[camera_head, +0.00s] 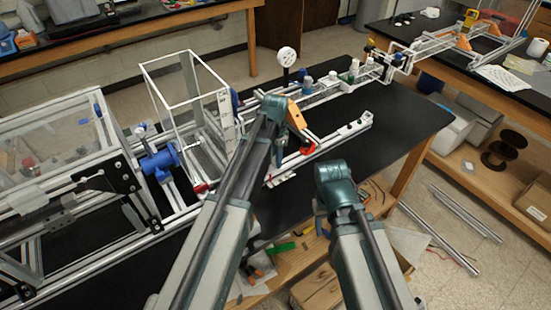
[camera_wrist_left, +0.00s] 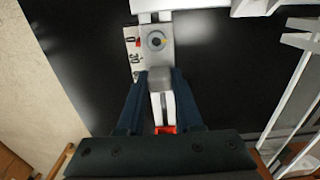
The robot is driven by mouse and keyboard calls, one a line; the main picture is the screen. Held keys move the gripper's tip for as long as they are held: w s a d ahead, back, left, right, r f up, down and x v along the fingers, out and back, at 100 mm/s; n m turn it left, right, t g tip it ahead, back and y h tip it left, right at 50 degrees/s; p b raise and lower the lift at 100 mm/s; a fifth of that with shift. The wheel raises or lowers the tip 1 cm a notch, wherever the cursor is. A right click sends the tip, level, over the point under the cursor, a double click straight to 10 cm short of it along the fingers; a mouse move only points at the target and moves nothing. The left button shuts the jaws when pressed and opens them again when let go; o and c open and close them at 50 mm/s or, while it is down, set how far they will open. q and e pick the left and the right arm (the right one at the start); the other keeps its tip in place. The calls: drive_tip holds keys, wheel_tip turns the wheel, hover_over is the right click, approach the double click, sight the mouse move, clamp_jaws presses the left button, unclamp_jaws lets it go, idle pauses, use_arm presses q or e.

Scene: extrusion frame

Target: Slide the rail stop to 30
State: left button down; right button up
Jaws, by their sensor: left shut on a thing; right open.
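The rail stop (camera_wrist_left: 160,78) is a small pale grey block on a narrow white rail (camera_wrist_left: 157,104), seen in the left wrist view. My left gripper (camera_wrist_left: 160,88) is shut on it, one dark blue finger on each side. A white plate (camera_wrist_left: 166,52) with a round dark knob (camera_wrist_left: 157,40) lies just beyond the stop. My right gripper (camera_head: 322,217) is open and empty, right of the table edge.
A red piece (camera_wrist_left: 166,130) sits on the rail near my palm. In the head view, an orange bracket (camera_head: 296,115) stands beside my left wrist. A clear box frame (camera_head: 190,95) and blue cylinder (camera_head: 160,164) are left. The black table (camera_head: 400,125) is bare at right.

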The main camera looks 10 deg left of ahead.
idle(0.4)
use_arm(q)
drive_tip(key=shift+w+d, duration=1.1)
drive_tip(key=shift+w, duration=0.05)
drive_tip(key=shift+s, duration=0.1)
drive_tip(key=c, duration=0.6)
unclamp_jaws()
drive_tip(key=shift+o, duration=0.2)
wheel_tip(320, 180, up, 14)
drive_tip(key=p, duration=1.4)
drive_tip(key=shift+s+f, duration=0.1)
drive_tip(key=shift+f, duration=0.1)
